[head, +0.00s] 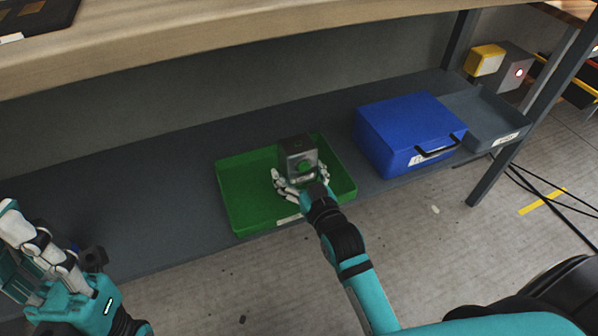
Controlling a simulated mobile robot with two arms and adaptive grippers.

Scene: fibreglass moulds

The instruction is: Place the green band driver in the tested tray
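The band driver (298,150) is a dark grey, box-shaped unit with a round green mark on its front. It stands upright inside or just above the green tray (236,205) on the lower shelf; whether it touches the tray floor is unclear. My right gripper (299,178) is low over the tray, its pale fingers on both sides of the driver's lower part. Whether they press on it cannot be told. My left gripper (38,240) is at the lower left, away from the tray. No object shows in it, and its fingertips are partly unclear.
A blue case (408,130) with a black handle stands right of the tray. A grey tray (485,112) with a label is at the shelf's right end, near a dark post (530,115). The wooden worktop (180,40) overhangs the shelf. The shelf left of the green tray is clear.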

